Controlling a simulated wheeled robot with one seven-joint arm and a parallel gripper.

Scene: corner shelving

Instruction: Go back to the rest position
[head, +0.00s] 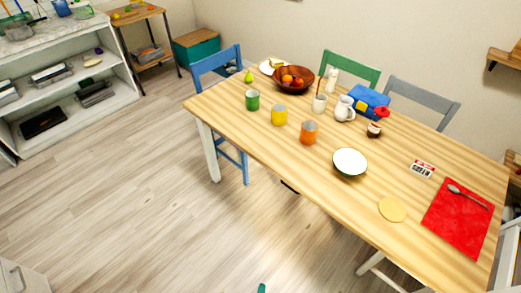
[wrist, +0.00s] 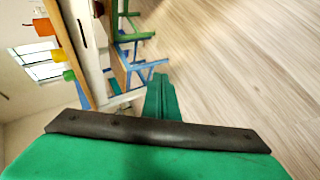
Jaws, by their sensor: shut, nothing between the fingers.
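My gripper (wrist: 162,97) shows in the wrist view as green fingers close together, shut and empty. It points out over the open wood floor, with the table edge and chairs beyond it to the left. In the head view only a small green tip of it (head: 262,288) shows at the bottom edge, in front of the table and apart from it. The rest of my arm is out of the head view.
A long wooden table (head: 228,119) holds cups, a fruit bowl (head: 293,79), a white bowl (head: 350,162) and a red cloth (head: 455,222). Blue (head: 217,62), green and grey chairs stand around it. White shelving (head: 75,74) stands at left. The floor (head: 130,200) between is clear.

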